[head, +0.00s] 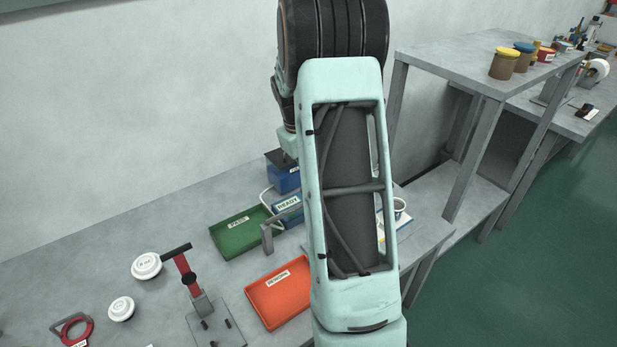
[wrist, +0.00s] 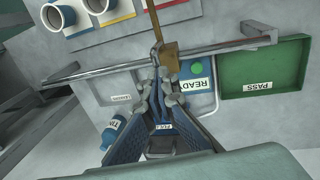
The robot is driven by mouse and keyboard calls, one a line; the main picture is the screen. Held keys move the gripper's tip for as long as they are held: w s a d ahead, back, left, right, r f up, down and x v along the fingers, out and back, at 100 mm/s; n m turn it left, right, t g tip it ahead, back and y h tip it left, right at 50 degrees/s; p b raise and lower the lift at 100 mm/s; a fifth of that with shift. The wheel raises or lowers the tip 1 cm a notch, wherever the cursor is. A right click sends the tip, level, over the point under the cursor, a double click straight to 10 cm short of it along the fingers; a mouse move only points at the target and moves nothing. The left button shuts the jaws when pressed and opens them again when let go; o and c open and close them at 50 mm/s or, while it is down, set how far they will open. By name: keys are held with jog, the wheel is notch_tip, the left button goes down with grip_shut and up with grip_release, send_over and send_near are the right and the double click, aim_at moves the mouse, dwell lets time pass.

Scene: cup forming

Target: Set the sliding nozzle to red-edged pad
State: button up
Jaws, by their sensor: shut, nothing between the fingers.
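In the wrist view my gripper (wrist: 159,62) is shut with nothing between its fingers. Its tips overlap the middle of a grey metal rail (wrist: 215,51) running across the bench. A tan upright bar (wrist: 163,28) stands at the rail just beyond the tips; it may be the sliding nozzle's part, and I cannot tell whether the tips touch it. Past the rail are pads with coloured edges: a red-edged pad (wrist: 122,14), with yellow and blue edges beside it. White cups (wrist: 59,15) stand on the pads. In the head view my arm hides the gripper and most of this station.
A green PASS tray (wrist: 265,70) lies right of the gripper, beside a READY tray (wrist: 197,85). A blue bottle (wrist: 113,130) is at lower left. In the head view an orange tray (head: 279,293) and a lever stand (head: 213,318) occupy the front bench.

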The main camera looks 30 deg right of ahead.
jog(key=o, duration=0.6)
jog(key=shift+s+f, duration=0.25)
jog(key=shift+f, duration=0.2)
jog(key=shift+w+r, duration=0.15)
jog(key=shift+r, duration=0.05)
jog(key=shift+r, duration=0.2)
jog(key=r, duration=0.3)
jog(key=a+r, duration=0.1)
jog(key=r, duration=0.3)
jog(key=a+r, duration=0.1)
jog(key=r, duration=0.3)
jog(key=shift+a+r, duration=0.15)
jog(key=shift+a, duration=0.1)
